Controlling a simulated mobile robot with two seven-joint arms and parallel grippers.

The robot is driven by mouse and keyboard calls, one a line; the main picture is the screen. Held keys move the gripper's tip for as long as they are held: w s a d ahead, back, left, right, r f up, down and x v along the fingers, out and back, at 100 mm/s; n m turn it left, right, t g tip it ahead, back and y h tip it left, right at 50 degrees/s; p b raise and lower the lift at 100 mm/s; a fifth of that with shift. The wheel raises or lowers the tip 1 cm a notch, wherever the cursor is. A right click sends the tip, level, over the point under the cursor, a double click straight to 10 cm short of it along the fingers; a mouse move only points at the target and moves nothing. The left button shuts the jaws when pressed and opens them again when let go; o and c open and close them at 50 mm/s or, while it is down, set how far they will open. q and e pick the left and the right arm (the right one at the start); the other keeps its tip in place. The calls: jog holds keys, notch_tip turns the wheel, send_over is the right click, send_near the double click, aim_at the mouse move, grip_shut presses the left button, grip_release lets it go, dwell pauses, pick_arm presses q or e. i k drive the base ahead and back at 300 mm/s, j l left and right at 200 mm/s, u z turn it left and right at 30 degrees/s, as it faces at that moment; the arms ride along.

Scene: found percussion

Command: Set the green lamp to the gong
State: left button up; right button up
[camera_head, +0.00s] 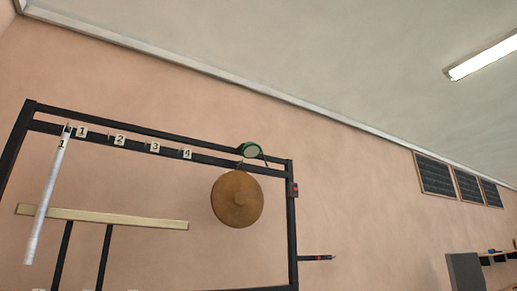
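The green lamp (251,150) is mounted on the top bar of a dark frame, just above the gong, with its pale face turned toward the lower right. The gong (237,199) is a round brown disc with a raised centre, hanging from the frame's second bar near the right post. Neither of my grippers shows in the head view.
The dark frame (291,225) carries hooks with number tags 1 to 4. A pale tube (46,205) tagged 1 hangs at a tilt on the left. A wooden beam (102,217) crosses below. A short rod (317,258) sticks out right. Shelves (497,258) stand far right.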

aim_at(251, 150)
jog(key=i+l+u, duration=0.15)
jog(key=i+l, duration=0.15)
jog(key=i+l+u, duration=0.15)
jog(key=i+l, duration=0.2)
jog(key=i+l+u, duration=0.15)
jog(key=i+l, duration=0.2)
jog(key=i+l+u, duration=0.15)
jog(key=i+l, duration=0.15)
jog(key=l, duration=0.2)
jog(key=i+l+u, duration=0.2)
jog(key=l, duration=0.25)
jog(key=i, duration=0.1)
